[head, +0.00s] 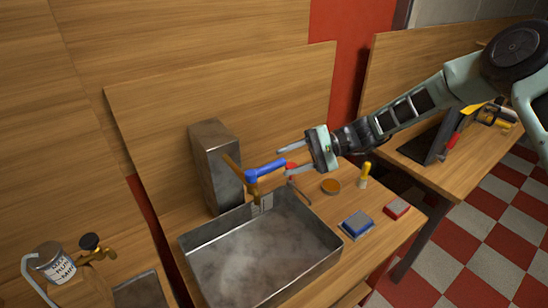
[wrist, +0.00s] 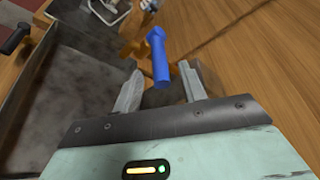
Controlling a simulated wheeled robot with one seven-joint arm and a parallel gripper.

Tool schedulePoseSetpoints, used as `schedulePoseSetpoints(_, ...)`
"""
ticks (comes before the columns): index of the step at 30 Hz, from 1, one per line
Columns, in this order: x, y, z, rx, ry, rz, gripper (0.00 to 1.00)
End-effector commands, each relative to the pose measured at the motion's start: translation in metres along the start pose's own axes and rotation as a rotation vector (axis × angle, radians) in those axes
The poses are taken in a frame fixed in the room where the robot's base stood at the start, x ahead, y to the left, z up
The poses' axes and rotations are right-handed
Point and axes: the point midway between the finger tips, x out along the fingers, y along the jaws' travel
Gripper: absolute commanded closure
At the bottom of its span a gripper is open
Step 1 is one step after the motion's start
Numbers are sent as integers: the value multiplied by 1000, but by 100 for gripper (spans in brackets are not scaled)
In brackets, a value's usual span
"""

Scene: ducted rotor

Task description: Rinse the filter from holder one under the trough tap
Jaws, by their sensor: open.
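The metal trough (head: 318,262) is set in the wooden bench and looks empty. At its back edge stands a brass tap (head: 251,188) with a blue lever (head: 266,170). My gripper (head: 283,163) is open beside the lever, coming from the right. In the wrist view the lever (wrist: 158,50) points down between the two open fingers (wrist: 160,70), and neither finger clearly touches it. A small red part (head: 291,166) shows by the fingers. I cannot identify the filter or holder one in either view.
A tall metal box (head: 216,165) stands behind the trough. Right of it are an orange disc (head: 331,186), a yellow-handled tool (head: 365,174), a blue block (head: 356,224) and a red block (head: 397,208). A labelled jar (head: 54,264) stands far left. Another bench is at right.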

Motion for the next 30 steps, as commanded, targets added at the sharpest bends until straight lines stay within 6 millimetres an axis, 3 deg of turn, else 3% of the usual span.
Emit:
schedulePoseSetpoints(3, 21, -2, 2, 2, -3, 1, 59)
schedulePoseSetpoints(9, 41, -1, 1, 1, 0, 0, 59)
schedulePoseSetpoints(20, 45, 0, 0, 0, 1, 1, 59)
schedulePoseSetpoints(25, 45, 0, 0, 0, 1, 1, 100)
schedulePoseSetpoints(30, 45, 1, 0, 2, 6, -4, 100)
